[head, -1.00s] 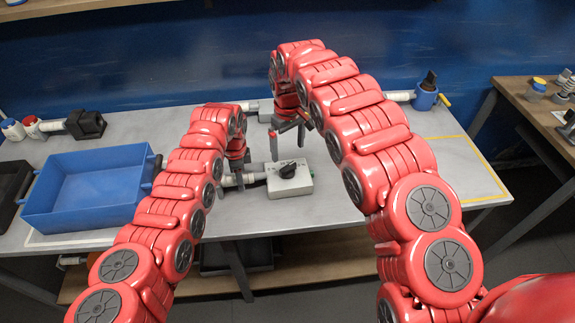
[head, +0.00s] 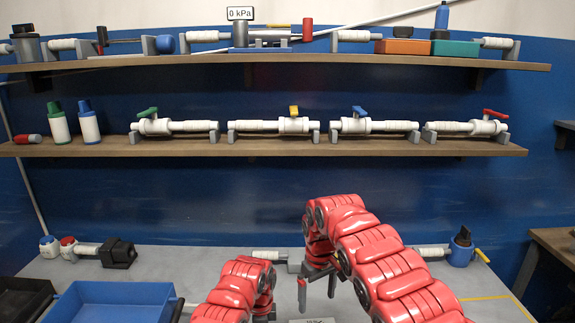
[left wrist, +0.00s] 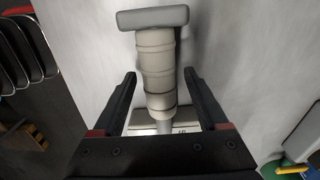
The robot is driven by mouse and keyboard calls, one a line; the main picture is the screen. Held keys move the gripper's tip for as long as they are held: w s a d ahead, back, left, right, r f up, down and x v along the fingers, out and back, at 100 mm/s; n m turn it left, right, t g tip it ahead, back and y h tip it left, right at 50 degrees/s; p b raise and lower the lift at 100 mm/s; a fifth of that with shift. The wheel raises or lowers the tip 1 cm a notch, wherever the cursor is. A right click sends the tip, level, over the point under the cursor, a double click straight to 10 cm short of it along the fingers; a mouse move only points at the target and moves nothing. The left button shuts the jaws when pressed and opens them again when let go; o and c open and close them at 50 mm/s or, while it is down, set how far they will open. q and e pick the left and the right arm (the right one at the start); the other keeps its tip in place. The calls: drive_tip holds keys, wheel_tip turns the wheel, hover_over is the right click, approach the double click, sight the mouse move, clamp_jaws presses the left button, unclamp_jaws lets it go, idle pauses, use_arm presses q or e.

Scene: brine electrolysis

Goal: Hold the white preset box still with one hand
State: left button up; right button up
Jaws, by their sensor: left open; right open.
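The white preset box (head: 312,321) shows only as a sliver of its top at the bottom edge of the head view. In the left wrist view, a pale ribbed cylinder (left wrist: 156,70) with a grey end cap lies between the spread fingers of my left gripper (left wrist: 160,74). That gripper is open; I cannot tell if it touches the cylinder. Part of a pale labelled face shows behind its palm. My right gripper (head: 317,288) is open and empty, fingers pointing down, above the table just behind the box.
A blue tray (head: 115,288) and a dark tray stand at the table's left. Two wall shelves hold valve pipes (head: 270,125), bottles (head: 88,124) and a "0 kPa" display (head: 240,13).

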use_arm(q)
drive_tip(key=shift+r, duration=0.1)
wheel_tip(320, 180, up, 12)
idle(0.5)
